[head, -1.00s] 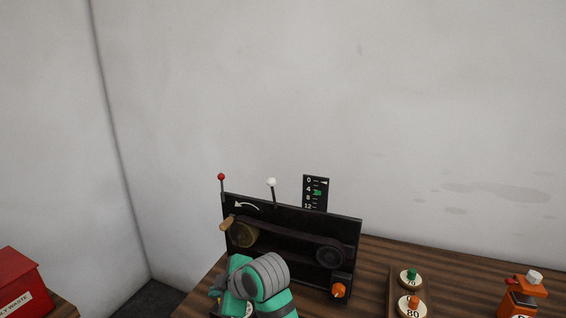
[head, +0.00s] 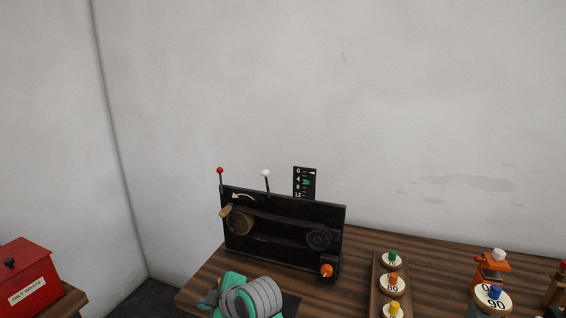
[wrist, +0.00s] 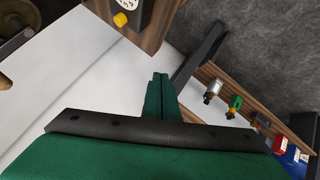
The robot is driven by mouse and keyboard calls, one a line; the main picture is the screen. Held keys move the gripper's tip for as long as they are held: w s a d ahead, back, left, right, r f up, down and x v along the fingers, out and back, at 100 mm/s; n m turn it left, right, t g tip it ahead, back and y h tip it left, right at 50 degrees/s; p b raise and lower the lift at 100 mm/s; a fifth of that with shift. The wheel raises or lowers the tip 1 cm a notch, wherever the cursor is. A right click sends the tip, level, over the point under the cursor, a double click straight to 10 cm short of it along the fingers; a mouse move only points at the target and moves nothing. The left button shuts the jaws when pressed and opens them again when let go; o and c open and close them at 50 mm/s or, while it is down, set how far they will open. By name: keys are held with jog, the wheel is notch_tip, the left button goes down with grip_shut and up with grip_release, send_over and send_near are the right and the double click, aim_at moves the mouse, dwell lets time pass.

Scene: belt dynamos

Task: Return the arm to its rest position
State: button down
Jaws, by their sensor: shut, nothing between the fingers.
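My gripper (wrist: 160,80) shows in the wrist view as two green fingers pressed together, shut and empty. In the head view my teal and grey arm (head: 250,298) is at the bottom edge, in front of the belt dynamo. The fingertips cannot be made out there. The black dynamo panel (head: 285,205) stands upright on the wooden table, with a belt over two pulleys, a wooden crank handle (head: 226,211) and an orange knob (head: 327,270). My arm looks apart from it.
A wooden rack (head: 376,285) holds weights with coloured knobs, right of the dynamo. An orange bottle (head: 491,268) and a blue-knobbed weight (head: 494,300) stand farther right. A red oily-waste bin (head: 25,275) is at the left. Bare table lies between dynamo and rack.

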jog(key=s+f+m+t, duration=0.2)
jog(key=s+f+m, duration=0.15)
jog(key=f, duration=0.25)
jog(key=s+f+m+t, duration=0.2)
jog(key=f+m, duration=0.3)
jog(key=f, duration=0.1)
jog(key=s+d+f+m+t+h, duration=0.3)
jog(key=s+d+f+m, duration=0.4)
jog(key=s, duration=0.4)
jog(key=s+d+f+m+t+h, duration=0.15)
jog(key=s+d, duration=0.25)
jog(key=s, duration=0.4)
jog(key=s+d+f+m+h, duration=0.1)
jog(key=s+d+h, duration=0.1)
jog(key=s+d, duration=0.35)
jog(key=s+d+r, duration=0.1)
jog(key=s+r, duration=0.2)
jog(key=s, duration=0.4)
jog(key=s+d+r+h, duration=0.1)
jog(key=s+d+r, duration=0.1)
jog(key=s, duration=0.5)
jog(key=shift+d+r+t, duration=0.15)
jog(key=shift+r+t, duration=0.2)
jog(key=shift+r, duration=0.4)
